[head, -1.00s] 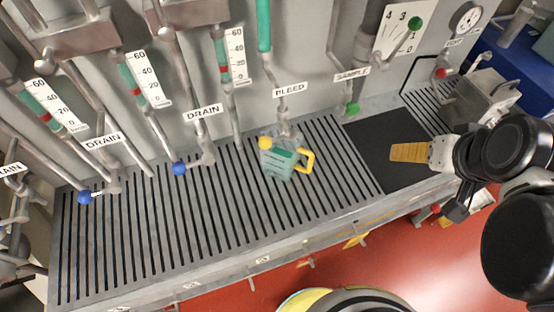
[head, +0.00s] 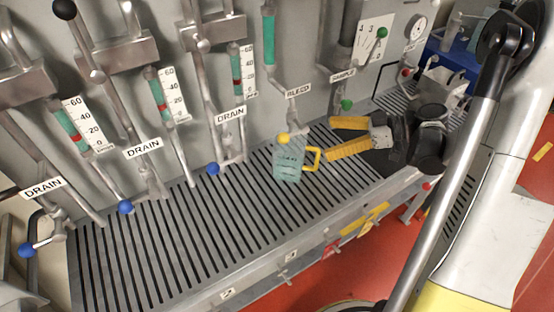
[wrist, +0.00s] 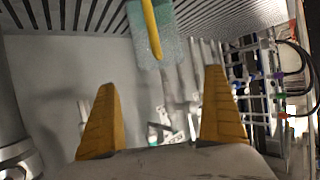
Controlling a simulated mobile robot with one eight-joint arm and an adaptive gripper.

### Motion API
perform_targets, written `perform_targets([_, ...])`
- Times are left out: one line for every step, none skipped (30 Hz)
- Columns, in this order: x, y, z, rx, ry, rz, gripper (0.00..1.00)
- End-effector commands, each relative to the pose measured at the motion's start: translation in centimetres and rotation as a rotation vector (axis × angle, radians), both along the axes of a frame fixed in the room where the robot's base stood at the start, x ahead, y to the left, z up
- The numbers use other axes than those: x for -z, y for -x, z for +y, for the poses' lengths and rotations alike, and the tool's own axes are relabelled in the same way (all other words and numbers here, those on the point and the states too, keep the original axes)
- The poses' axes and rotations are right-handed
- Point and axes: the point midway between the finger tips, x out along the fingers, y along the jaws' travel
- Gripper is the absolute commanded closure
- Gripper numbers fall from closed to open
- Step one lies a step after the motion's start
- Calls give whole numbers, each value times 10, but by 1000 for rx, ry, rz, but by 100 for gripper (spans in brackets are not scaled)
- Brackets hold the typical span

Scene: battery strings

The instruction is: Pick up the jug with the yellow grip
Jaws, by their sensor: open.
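My open, empty gripper (wrist: 163,105) has a finger on each side, below the grip in the picture.
The slatted bench (head: 190,235) is clear left of the jug. Behind stand pipes with a blue-knobbed drain valve (head: 213,169) and a green-knobbed sample valve (head: 347,104). A metal box (head: 446,85) stands at the right.

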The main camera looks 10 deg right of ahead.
Motion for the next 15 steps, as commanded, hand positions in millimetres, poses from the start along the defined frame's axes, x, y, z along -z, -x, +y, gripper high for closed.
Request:
perform_targets([3, 0, -3, -7, -5, -20, 0])
perform_targets([4, 0, -3, -12, -7, -28, 0])
perform_targets([5, -1, -2, -16, -9, -37, 0])
perform_targets([7, -2, 1, -19, -9, -42, 0])
perform_targets([9, -4, 4, -20, -10, -44, 0])
perform_targets([12, -7, 10, -22, -10, -44, 0])
perform_targets([14, -9, 15, -23, -11, -43, 0])
perform_targets([16, -11, 19, -22, -10, -44, 0])
perform_targets([19, -14, 25, -22, -10, -43, 0])
perform_targets([21, -16, 29, -23, -10, -43, 0])
perform_targets([22, -18, 32, -21, -9, -44, 0])
perform_targets([24, -20, 36, -20, -9, -43, 0])
perform_targets([24, -21, 38, -20, -9, -41, 0])
perform_targets([25, -22, 40, -20, -9, -41, 0])
perform_targets([25, -23, 42, -19, -9, -41, 0])
